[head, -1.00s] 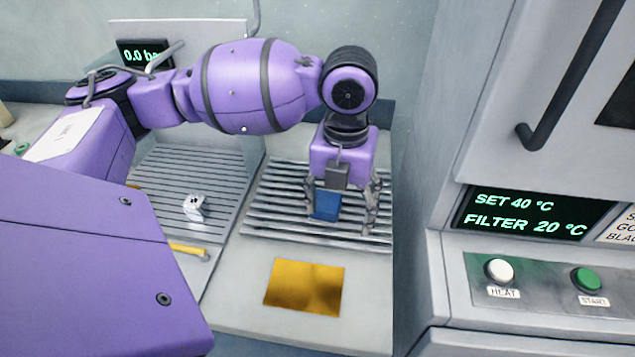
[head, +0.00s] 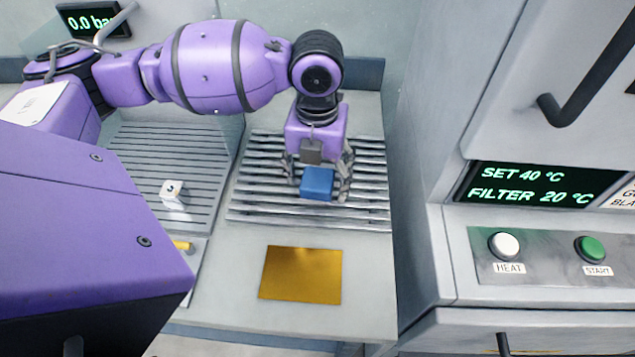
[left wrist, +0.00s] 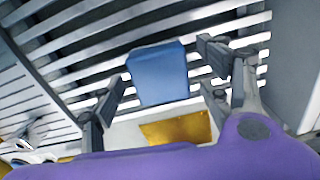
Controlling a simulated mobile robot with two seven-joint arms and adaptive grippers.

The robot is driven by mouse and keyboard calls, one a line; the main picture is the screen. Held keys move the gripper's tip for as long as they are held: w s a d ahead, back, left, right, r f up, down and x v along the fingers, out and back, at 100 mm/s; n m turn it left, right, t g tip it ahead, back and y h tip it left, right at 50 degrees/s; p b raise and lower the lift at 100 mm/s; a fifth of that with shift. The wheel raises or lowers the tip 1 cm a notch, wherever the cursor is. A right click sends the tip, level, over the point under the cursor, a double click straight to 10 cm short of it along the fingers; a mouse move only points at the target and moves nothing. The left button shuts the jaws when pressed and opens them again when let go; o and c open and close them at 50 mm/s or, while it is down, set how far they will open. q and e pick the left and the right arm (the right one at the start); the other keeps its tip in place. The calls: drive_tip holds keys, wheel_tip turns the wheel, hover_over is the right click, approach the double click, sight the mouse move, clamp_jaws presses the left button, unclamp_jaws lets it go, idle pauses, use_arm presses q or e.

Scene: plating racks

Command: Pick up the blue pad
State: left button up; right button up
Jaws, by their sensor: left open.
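The blue pad (head: 317,184) is a small blue block on the slatted metal rack (head: 262,207) in the head view. My left gripper (head: 318,182) is above the rack with its fingers pointing down, one on each side of the pad. In the left wrist view the pad (left wrist: 158,75) lies between the two open fingers of the left gripper (left wrist: 160,88), with a gap visible on both sides. Whether the pad touches the slats is hard to tell. My right gripper is in neither view.
A gold plate (head: 301,274) lies on the bench in front of the rack. A second slatted rack (head: 140,160) to the left holds a small white object marked with a digit (head: 172,194). A cabinet with a display (head: 530,188) and buttons stands to the right.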

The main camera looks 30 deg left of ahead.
use_arm(q)
drive_tip(key=shift+f, duration=0.8)
drive_tip(key=c, duration=1.3)
drive_tip(key=shift+o, duration=0.2)
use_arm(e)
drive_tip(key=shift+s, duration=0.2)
use_arm(q)
drive_tip(key=shift+r, duration=0.1)
drive_tip(key=shift+w+r, duration=0.1)
drive_tip(key=shift+r, duration=0.35)
wheel_tip(320, 180, up, 3)
drive_tip(key=shift+f, duration=0.2)
drive_tip(key=s+d+r+p, duration=0.2)
drive_tip(key=s+d+r, duration=0.7)
drive_tip(key=s, duration=0.1)
drive_tip(key=shift+s+d+r, duration=0.15)
drive_tip(key=shift+s+r, duration=0.05)
drive_tip(key=shift+s, duration=0.1)
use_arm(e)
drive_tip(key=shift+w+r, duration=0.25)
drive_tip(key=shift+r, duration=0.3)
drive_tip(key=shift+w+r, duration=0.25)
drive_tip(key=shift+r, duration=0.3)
